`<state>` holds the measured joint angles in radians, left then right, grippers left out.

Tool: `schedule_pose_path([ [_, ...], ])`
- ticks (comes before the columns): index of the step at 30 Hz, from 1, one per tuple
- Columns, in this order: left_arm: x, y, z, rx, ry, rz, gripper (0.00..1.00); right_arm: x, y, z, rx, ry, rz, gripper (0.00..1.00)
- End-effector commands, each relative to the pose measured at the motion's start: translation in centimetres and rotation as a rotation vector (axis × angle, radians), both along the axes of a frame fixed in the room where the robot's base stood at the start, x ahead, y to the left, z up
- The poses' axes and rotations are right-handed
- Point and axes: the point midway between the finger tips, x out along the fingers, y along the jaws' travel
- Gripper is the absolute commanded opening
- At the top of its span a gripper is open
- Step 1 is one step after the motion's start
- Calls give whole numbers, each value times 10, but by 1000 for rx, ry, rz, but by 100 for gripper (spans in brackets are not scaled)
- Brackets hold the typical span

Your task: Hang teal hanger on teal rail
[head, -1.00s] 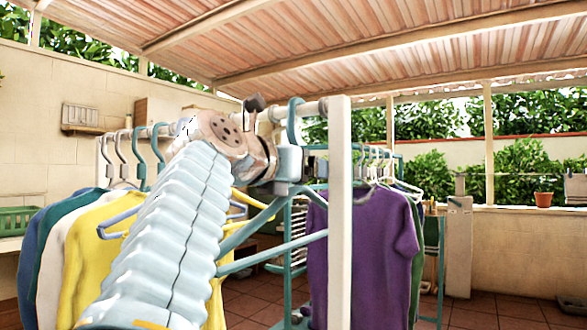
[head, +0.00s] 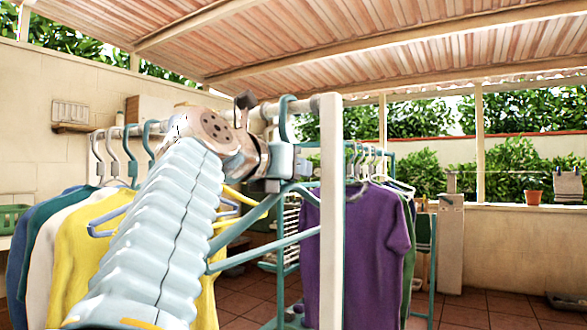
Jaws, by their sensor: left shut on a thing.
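My left gripper (head: 292,163) is shut on the teal hanger (head: 262,248), just below its hook. The hanger is empty, and its bars slope down to the left behind my forearm. Its hook (head: 284,118) stands upright and overlaps the near white rail (head: 307,106) beside the white post. I cannot tell whether the hook is around this rail or only in front of it. The teal rail is behind, on a teal rack (head: 389,170) with a purple shirt (head: 372,245) hanging there; the post and shirts hide much of it. My right gripper is not in view.
The white post (head: 331,220) stands close in front, right of the gripper. Yellow (head: 85,250), white and dark shirts hang from the near rail at left. Tiled floor (head: 480,312) is open at the right. A low wall with a potted plant (head: 533,192) is behind.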

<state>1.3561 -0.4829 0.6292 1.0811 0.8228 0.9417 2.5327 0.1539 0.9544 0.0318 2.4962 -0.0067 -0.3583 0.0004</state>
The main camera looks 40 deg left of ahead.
Motion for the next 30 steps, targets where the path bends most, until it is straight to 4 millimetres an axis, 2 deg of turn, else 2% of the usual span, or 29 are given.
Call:
schedule_pose_path([
  [18, 0, 1, 29, 0, 0, 0, 0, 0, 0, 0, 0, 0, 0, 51],
  [30, -5, -1, 30, 1, -2, -1, 0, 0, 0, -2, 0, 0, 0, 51],
])
